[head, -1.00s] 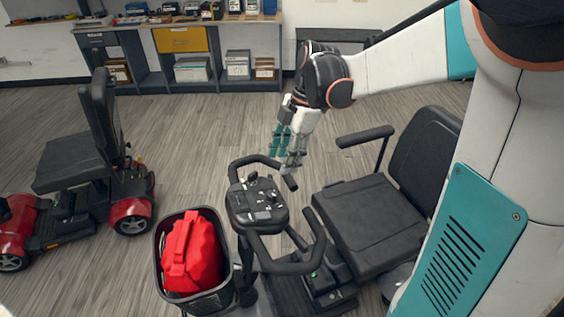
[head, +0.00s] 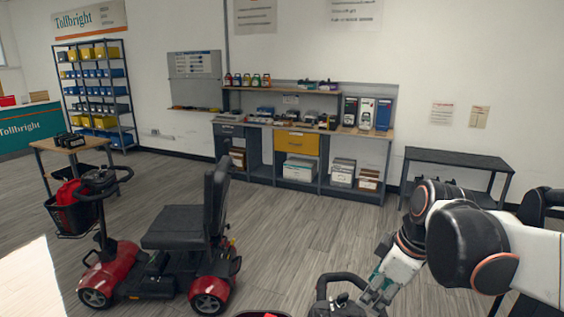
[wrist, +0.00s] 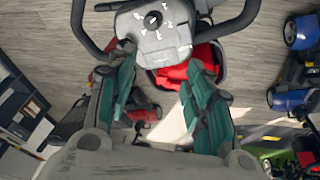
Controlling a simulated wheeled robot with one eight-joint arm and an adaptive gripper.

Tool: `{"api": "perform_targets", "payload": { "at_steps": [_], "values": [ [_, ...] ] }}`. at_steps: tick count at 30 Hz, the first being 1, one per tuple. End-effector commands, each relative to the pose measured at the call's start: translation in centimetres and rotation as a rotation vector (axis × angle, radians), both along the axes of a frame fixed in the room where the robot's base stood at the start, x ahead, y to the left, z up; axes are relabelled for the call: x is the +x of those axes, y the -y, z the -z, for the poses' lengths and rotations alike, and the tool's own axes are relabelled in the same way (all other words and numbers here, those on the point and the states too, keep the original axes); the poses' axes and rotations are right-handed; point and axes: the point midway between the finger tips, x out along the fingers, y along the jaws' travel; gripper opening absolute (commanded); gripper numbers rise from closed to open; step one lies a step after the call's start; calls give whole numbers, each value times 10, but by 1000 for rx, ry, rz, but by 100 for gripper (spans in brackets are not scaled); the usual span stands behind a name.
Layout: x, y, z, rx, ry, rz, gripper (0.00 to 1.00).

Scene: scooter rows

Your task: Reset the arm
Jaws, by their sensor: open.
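My gripper (head: 372,294) is at the lower right of the head view, pointing down beside the handlebar (head: 342,280) of the near scooter. In the wrist view my gripper (wrist: 165,105) shows two teal fingers spread apart with nothing held between them. The scooter's grey control head (wrist: 155,38) lies beyond the fingertips at the top of that view. I cannot tell whether a finger touches it. My arm runs bent to the right edge of the head view. Most of the near scooter is below the head view.
A red bag (wrist: 200,62) sits in front of the control head. A red scooter (head: 180,240) stands at left, with a small table (head: 70,146) behind it. A workbench (head: 305,132) and a dark table (head: 458,158) line the wall. The middle floor is open.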

Motion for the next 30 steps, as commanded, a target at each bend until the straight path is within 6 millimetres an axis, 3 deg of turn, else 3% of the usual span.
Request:
{"api": "perform_targets", "payload": {
  "at_steps": [6, 16, 22, 30],
  "values": [
    [-38, -5, -8, 35, 71, 318, 47],
    [-87, -1, -3, 148, 187, 726, 47],
    [-102, 1, 2, 220, 237, 875, 47],
    [-105, 2, 3, 244, 251, 920, 47]
  ]
}}
